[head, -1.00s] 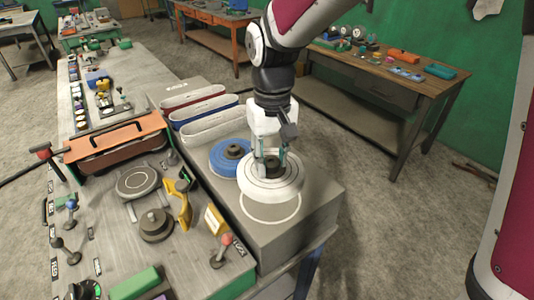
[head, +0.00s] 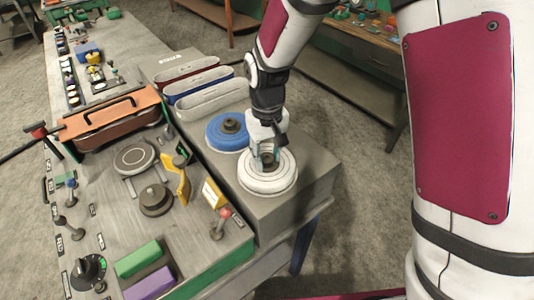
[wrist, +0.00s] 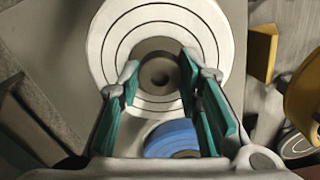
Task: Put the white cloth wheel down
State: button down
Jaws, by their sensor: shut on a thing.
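The white cloth wheel (head: 268,186) lies flat at the near end of the grey bench block (head: 312,163). It covers the spot where a white ring was marked. I cannot tell whether its underside touches the surface. My gripper (head: 267,158) reaches down from above and is shut on the wheel's dark hub. In the wrist view, the fingers of my gripper (wrist: 160,77) stand on both sides of the hub of the white cloth wheel (wrist: 110,40).
A blue wheel (head: 220,137) sits just behind the white one. White (head: 212,101), blue (head: 203,87) and red (head: 190,70) slotted holders stand farther back. The yellow lever (head: 183,187) and red-tipped knob (head: 224,214) are to the left.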

aim_at(268, 158)
jog(key=shift+f, duration=0.15)
jog(key=c, duration=1.2)
grip_release()
jog(key=shift+o, duration=0.2)
notch_tip(268, 158, up, 12)
jog(key=b, duration=0.2)
jog(key=shift+r, duration=0.25)
